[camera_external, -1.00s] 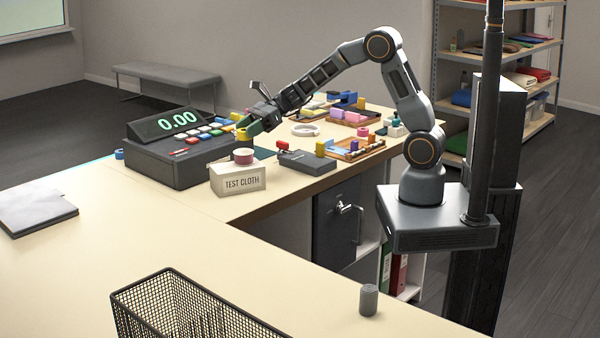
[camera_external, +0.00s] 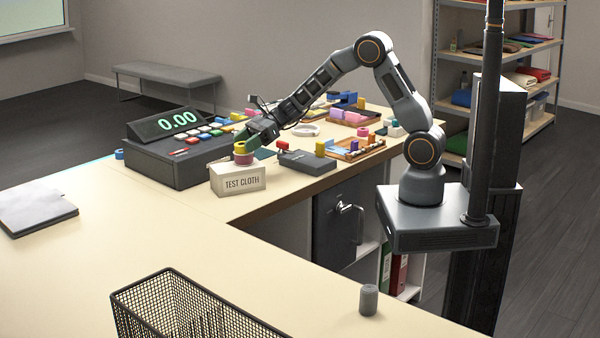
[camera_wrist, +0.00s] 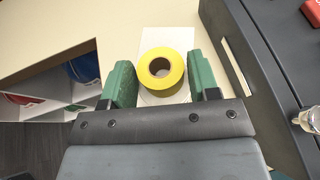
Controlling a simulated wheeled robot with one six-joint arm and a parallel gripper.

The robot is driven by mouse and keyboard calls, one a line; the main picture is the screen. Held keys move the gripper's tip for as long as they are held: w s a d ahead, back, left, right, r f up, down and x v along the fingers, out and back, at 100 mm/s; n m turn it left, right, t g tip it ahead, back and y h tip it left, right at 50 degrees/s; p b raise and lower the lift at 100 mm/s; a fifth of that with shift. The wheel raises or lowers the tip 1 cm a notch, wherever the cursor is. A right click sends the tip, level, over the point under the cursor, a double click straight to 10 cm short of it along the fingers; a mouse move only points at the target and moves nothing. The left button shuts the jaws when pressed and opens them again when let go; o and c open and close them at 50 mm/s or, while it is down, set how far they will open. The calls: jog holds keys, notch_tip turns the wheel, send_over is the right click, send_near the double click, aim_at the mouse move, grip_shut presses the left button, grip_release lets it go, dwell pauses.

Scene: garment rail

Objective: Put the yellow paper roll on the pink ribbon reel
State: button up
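The yellow paper roll (camera_external: 240,148) is between the green fingers of my gripper (camera_external: 247,142).
A dark cash register (camera_external: 178,158) with a 0.00 display stands just left of the box. A dark flat box (camera_external: 307,162) and a wooden tray (camera_external: 357,150) lie to the right. A wire basket (camera_external: 190,305) stands in front. The counter between is clear.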

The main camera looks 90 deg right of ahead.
jog(key=o, duration=0.3)
jog(key=shift+r, duration=0.1)
jog(key=shift+s+r, duration=0.1)
jog(key=b+v, duration=0.1)
jog(key=v, duration=1)
jog(key=s+a+n+g+h, duration=0.1)
jog(key=s+a+n+g, duration=0.65)
jog(key=a+n, duration=0.6)
jog(key=s+a+n+h, duration=0.2)
jog(key=s+n+h, duration=0.4)
jog(key=s+n, duration=0.5)
jog(key=shift+a+r+n+t, duration=0.25)
jog(key=shift+a+n+t, duration=0.15)
jog(key=shift+n, duration=1.95)
jog(key=shift+s, duration=0.1)
